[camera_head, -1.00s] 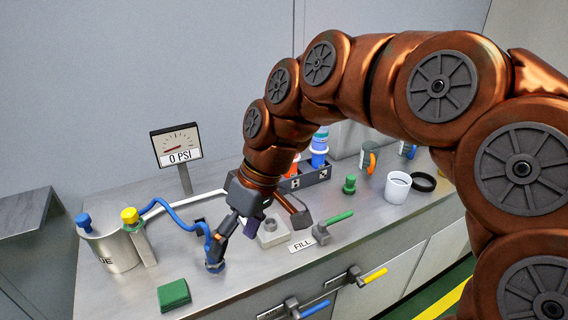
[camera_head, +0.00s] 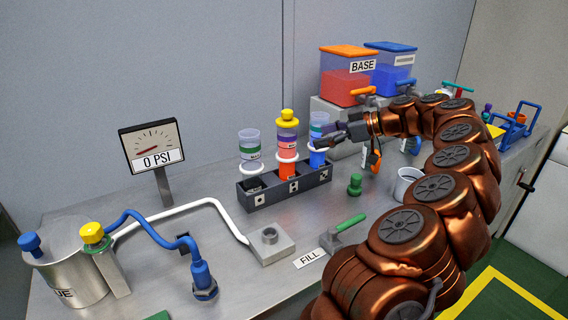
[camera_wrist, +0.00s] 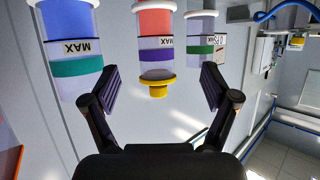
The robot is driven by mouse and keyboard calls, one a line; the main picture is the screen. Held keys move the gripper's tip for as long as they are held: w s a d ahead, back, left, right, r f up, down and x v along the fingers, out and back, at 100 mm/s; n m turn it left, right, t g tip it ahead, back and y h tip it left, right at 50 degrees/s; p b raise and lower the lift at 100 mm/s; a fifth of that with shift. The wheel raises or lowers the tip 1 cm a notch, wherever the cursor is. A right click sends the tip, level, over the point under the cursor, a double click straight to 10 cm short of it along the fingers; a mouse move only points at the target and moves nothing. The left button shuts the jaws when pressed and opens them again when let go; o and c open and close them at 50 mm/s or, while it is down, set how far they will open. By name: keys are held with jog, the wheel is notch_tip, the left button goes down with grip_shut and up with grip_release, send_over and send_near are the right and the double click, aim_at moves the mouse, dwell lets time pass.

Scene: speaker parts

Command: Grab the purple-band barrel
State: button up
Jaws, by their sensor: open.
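The purple-band barrel (camera_head: 287,143) stands upright in the middle slot of the dark rack (camera_head: 263,200). It has a yellow cap and an orange lower part. In the wrist view the purple-band barrel (camera_wrist: 157,57) appears upside down, its yellow cap pointing toward me between the two finger lines. My gripper (camera_head: 330,136) is open and empty, to the right of this barrel and close to the teal-band barrel (camera_head: 318,155), which it partly covers. In the wrist view my gripper (camera_wrist: 161,88) has its fingers spread on either side of the purple-band barrel, apart from it.
A green-band barrel (camera_head: 249,150) stands left in the rack. A green cap-like part (camera_head: 355,184) and a white cup (camera_head: 405,186) are to the right. The gauge (camera_head: 153,146), hose and fill block (camera_head: 270,244) lie left and in front. Tubs (camera_head: 346,88) stand behind.

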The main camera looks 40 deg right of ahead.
aim_at(287, 144)
jog(key=x, duration=0.4)
jog(key=p+x, duration=0.1)
jog(key=x, duration=0.2)
jog(key=p+x, duration=0.1)
jog(key=x, duration=0.3)
jog(key=shift+w+f, duration=0.3)
jog(key=shift+w, duration=0.05)
jog(key=shift+d, duration=0.1)
jog(key=c, duration=1.6)
jog(key=shift+r, duration=0.1)
jog(key=shift+c, duration=0.2)
